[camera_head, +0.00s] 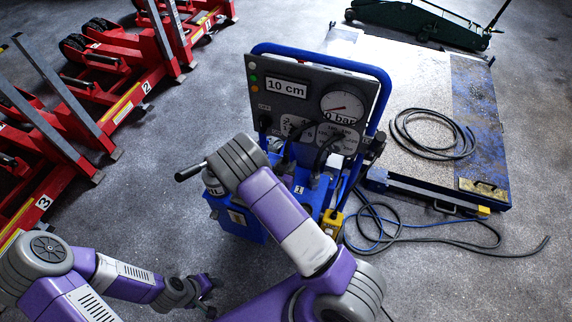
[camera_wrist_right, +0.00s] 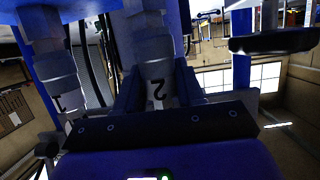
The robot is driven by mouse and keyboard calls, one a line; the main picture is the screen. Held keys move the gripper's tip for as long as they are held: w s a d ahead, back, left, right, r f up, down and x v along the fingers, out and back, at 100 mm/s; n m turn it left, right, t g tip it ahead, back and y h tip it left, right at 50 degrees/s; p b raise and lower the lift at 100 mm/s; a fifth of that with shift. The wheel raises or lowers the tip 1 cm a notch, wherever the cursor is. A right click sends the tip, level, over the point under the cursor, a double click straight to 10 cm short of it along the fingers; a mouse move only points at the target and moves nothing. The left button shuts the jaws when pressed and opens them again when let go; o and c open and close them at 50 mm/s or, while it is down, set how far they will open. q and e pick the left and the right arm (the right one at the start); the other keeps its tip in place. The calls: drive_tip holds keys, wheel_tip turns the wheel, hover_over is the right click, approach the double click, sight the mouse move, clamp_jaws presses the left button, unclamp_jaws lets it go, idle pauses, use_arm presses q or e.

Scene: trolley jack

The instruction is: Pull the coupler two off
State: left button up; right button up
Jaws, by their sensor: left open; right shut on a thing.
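Coupler two (camera_wrist_right: 155,75), a grey stepped cylinder marked "2", is in the middle of the right wrist view. The dark fingers of my right gripper (camera_wrist_right: 158,95) are on both sides of it, shut on it. A similar coupler marked "1" (camera_wrist_right: 62,90) is to its left, apart from the fingers. In the head view my right arm reaches to the blue pump cart (camera_head: 318,68), and its own links hide the right gripper and the coupler. My left gripper (camera_head: 207,285) is open and empty, low over the floor, left of the cart.
The cart has a grey panel with a "10 cm" display (camera_head: 287,88) and a round gauge (camera_head: 343,106). Hoses (camera_head: 385,240) lie on the floor to its right, near a platform (camera_head: 420,75). Red numbered stands (camera_head: 120,105) are at left. Floor between stands and cart is clear.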

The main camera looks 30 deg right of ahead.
sight(286, 152)
drive_tip(key=shift+r+p, duration=1.9)
drive_tip(key=shift+r, duration=0.6)
drive_tip(key=shift+r, duration=0.1)
drive_tip(key=shift+r+p, duration=1.95)
drive_tip(key=shift+r, duration=0.5)
